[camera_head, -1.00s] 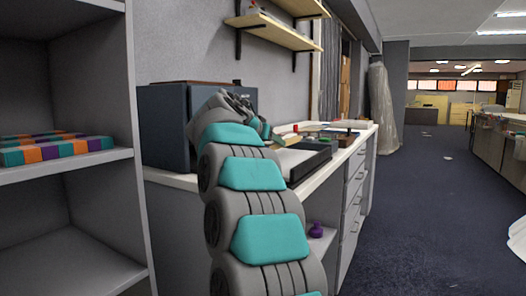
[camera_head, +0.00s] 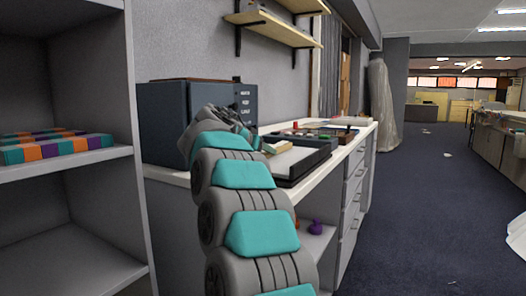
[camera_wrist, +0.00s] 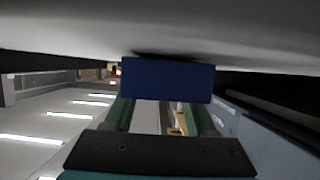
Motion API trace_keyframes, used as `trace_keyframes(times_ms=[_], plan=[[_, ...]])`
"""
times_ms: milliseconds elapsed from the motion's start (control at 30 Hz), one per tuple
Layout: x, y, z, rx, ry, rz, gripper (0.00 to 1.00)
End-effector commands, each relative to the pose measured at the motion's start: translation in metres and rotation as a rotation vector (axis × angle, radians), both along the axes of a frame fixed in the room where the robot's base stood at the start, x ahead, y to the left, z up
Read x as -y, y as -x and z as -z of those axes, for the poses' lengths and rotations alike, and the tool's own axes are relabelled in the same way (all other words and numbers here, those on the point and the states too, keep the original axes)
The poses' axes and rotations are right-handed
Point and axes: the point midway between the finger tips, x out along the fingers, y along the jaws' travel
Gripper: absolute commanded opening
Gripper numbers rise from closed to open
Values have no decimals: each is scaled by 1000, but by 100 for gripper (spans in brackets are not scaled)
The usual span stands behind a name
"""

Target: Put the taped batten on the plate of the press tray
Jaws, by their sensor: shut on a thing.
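My gripper (camera_head: 260,146) is over the worktop, partly hidden behind my arm in the head view. It is shut on a narrow piece that I take for the taped batten (camera_head: 280,147), pale in the head view. In the wrist view, a dark blue face (camera_wrist: 167,80) spans between the green fingers of my gripper (camera_wrist: 163,105), close to a broad pale surface; I cannot tell whether they touch. The press tray (camera_head: 321,157) looks black-rimmed with a pale plate (camera_head: 292,160), just right of my gripper. My arm hides its near left part.
A dark blue cabinet (camera_head: 165,125) stands left of the tray. A small tray (camera_head: 320,134) with small items lies behind. Wall shelves (camera_head: 275,18) hang above. A purple object (camera_head: 315,227) sits under the worktop.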

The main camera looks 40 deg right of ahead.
Motion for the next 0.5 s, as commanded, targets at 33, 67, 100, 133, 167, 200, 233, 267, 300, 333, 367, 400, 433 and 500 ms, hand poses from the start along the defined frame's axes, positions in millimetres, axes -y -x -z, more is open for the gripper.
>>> trace_keyframes(times_ms=[33,67,100,133,167,200,233,267,300,333,367,400,433,500], plan=[[0,0,0,0,1,0,0],[0,0,1,0,1,0,0],[0,0,2,1,1,0,0],[0,0,3,1,1,0,0],[0,0,2,1,0,0,59],[0,0,2,1,0,0,64],[0,0,2,1,0,0,67],[0,0,2,1,0,0,70],[0,0,2,1,0,0,75],[0,0,1,0,0,0,78],[0,0,2,0,0,0,82],[0,0,1,0,0,0,86],[0,0,1,0,0,0,86],[0,0,2,0,0,0,86]])
